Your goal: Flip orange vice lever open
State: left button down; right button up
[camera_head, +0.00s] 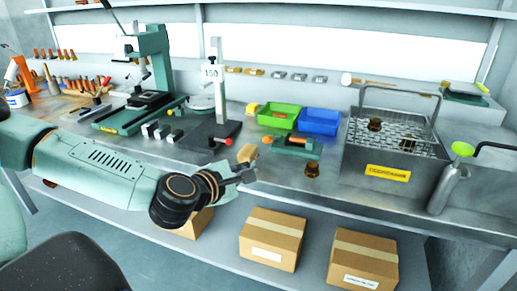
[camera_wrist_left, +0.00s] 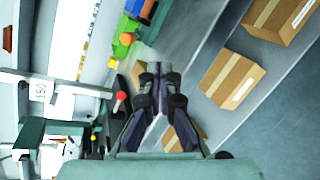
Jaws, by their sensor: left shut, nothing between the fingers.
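The small green vice (camera_head: 297,145) sits near the front of the bench, in front of the green and blue bins. Its orange lever (camera_head: 267,140) shows at its left end. My left gripper (camera_head: 250,171) is shut and empty at the bench's front edge, left of and nearer than the vice, apart from the lever. It also shows in the left wrist view (camera_wrist_left: 154,76). A tan block (camera_head: 246,153) lies close behind the fingers; I cannot tell whether they touch. My right gripper is out of view.
A tall stand marked 150 (camera_head: 211,73) with a red knob is left of the vice. A brass piece (camera_head: 312,168) stands right of it. A green bin (camera_head: 279,117), a blue bin (camera_head: 319,122) and a metal basin (camera_head: 365,160) are nearby. Cardboard boxes (camera_head: 271,238) sit below.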

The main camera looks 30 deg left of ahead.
aim_at(272, 139)
pick_arm(q)
jog(key=shift+w+a+r+n+t+y, duration=0.15)
jog(key=shift+a+r+n+y, duration=0.2)
jog(key=shift+n, duration=0.95)
jog(key=shift+a+r+n+t+y, duration=0.15)
jog(key=shift+a+n, duration=0.25)
jog(key=shift+n, duration=0.9)
jog(key=shift+w+a+r+n+t+y, duration=0.1)
jog(key=shift+a+r+n, duration=0.25)
jog(key=shift+n, duration=0.95)
jog(key=shift+f, duration=0.1)
jog(key=shift+b+x, duration=2.35)
jog(key=shift+b, duration=0.3)
jog(key=shift+b+x, duration=0.75)
jog(key=shift+x, duration=0.65)
jog(key=shift+b+x, duration=0.35)
jog(key=shift+x, duration=0.9)
jog(key=shift+a, duration=0.1)
